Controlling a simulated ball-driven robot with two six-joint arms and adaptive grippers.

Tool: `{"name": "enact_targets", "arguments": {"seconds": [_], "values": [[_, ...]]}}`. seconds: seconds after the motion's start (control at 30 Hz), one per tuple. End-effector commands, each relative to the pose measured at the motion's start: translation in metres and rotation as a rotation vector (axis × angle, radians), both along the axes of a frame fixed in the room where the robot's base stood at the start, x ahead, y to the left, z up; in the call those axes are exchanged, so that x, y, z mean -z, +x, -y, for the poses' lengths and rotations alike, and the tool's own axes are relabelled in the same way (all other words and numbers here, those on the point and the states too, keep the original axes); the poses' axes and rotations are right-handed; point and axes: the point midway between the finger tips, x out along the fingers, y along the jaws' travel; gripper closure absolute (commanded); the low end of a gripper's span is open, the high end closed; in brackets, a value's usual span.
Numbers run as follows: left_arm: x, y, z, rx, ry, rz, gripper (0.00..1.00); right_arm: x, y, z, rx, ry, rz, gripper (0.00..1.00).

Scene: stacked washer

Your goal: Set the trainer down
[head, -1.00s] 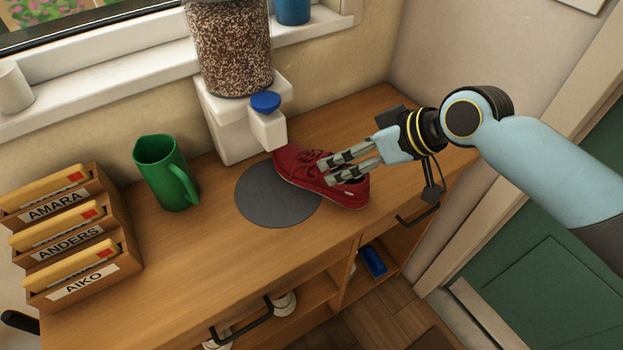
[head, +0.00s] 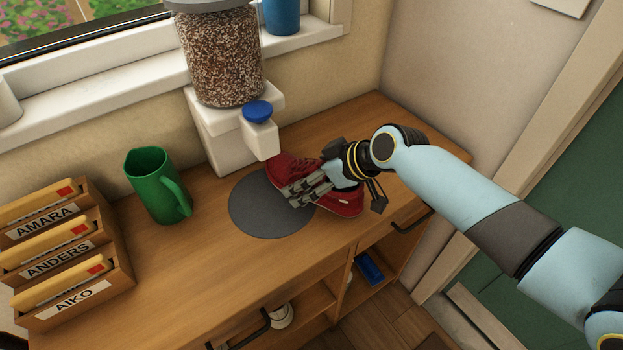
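The red trainer (head: 347,204) lies on the wooden counter, its toe up and left by the white dispenser and its heel down and right. It overlaps the right edge of the round grey mat (head: 262,218) in the picture. My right gripper (head: 289,196) reaches across the trainer from the right. Its two fingers show a narrow gap and end over the trainer's near side, beside the mat. They hide the trainer's middle. I see nothing clearly gripped between them, and contact with the trainer cannot be told. My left gripper is not in view.
A dispenser (head: 212,137) with a blue knob stands behind the trainer. A green jug (head: 153,187) and a wooden letter rack (head: 118,264) are at the left. The counter's front is clear, above open shelves and black handles. A wall closes the right side.

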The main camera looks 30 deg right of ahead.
Motion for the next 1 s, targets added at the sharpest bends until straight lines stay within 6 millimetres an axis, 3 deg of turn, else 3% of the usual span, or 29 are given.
{"name": "enact_targets", "arguments": {"seconds": [0.23, 0.83, 1.0], "values": [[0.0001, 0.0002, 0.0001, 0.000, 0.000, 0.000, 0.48, 0.0016, 0.0008, -0.0006, 0.000, 0.000, -0.001, 0.04], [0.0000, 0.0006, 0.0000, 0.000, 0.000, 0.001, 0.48, 0.0008, 0.0011, -0.0004, 0.000, -0.001, 0.002, 0.83], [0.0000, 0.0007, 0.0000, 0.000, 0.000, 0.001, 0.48, 0.0006, 0.0012, -0.0004, 0.000, -0.001, 0.002, 0.83]]}}
